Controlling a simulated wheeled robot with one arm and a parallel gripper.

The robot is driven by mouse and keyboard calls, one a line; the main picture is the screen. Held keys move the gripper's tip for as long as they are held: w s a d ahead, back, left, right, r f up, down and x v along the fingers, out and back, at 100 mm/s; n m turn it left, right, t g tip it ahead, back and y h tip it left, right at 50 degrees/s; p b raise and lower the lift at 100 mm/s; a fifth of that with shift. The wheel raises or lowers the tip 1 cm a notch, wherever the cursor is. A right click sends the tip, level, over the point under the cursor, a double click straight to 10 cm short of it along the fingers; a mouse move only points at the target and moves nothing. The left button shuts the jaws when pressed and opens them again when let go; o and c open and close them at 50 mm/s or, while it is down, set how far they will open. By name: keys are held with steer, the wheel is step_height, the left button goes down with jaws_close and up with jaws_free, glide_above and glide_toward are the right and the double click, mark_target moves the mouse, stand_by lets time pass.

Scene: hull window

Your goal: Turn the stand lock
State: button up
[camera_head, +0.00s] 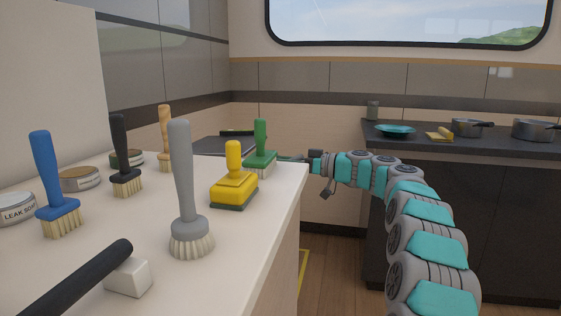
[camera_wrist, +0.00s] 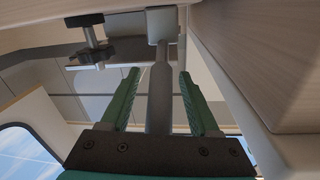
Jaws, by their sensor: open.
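In the wrist view a grey lever (camera_wrist: 160,88), which looks like the stand lock's handle, hangs from a pale block (camera_wrist: 162,24) under a light wooden surface. My gripper (camera_wrist: 159,74) is open, with one green finger on each side of the lever. I see gaps between the lever and both fingers; the lever's near end is hidden behind the gripper body. In the head view my gripper (camera_head: 295,158) is beside the counter's far right edge, its fingers partly hidden by the green brush. The lever does not show clearly there.
A dark clamp knob (camera_wrist: 94,42) is left of the lever. The white counter (camera_head: 130,215) holds several upright brushes, including a grey one (camera_head: 185,190) and a green one (camera_head: 260,150), plus tins. A dark worktop (camera_head: 400,143) with pans stands at right, with floor between.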

jaws_close()
stand_by(0.3)
stand_by(1.0)
